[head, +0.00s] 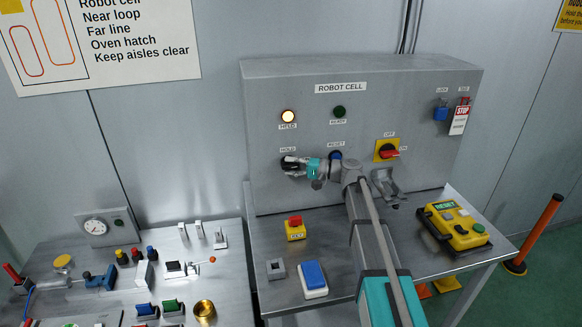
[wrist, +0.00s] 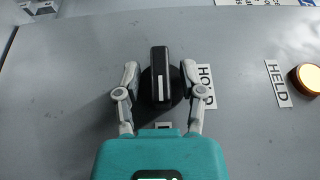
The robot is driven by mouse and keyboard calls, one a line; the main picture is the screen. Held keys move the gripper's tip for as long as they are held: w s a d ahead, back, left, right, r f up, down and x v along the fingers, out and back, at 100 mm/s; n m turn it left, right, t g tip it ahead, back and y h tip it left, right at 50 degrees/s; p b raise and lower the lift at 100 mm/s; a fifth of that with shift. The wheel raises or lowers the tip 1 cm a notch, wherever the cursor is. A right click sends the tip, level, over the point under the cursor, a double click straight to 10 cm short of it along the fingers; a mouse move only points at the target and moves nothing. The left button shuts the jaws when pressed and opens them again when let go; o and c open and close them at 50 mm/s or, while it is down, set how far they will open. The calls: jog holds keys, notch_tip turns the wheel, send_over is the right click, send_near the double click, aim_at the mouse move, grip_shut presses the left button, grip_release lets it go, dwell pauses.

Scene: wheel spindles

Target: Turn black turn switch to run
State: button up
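The black turn switch (wrist: 160,75) is on the grey panel, its handle upright in the wrist view with a white line along it. A HOLD label (wrist: 205,87) lies to its right there; another label below it is mostly hidden by my gripper. My gripper (wrist: 160,73) is open, one finger on each side of the handle, with visible gaps. Whether the fingertips reach the switch's depth is hard to tell.
The lit HELD lamp (head: 288,116) is above the switch, the dark green lamp (head: 339,112) to its right. A blue RESET button (head: 335,155) is close beside my gripper. A red rotary switch (head: 389,152), blue lock (head: 440,114) and STOP tag (head: 459,120) are farther right.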

jog(key=shift+d, duration=0.1)
dwell(0.3)
jog(key=s+d, duration=0.1)
jog(key=d, duration=1)
jog(key=shift+s+d, duration=0.15)
jog(key=shift+d, duration=0.25)
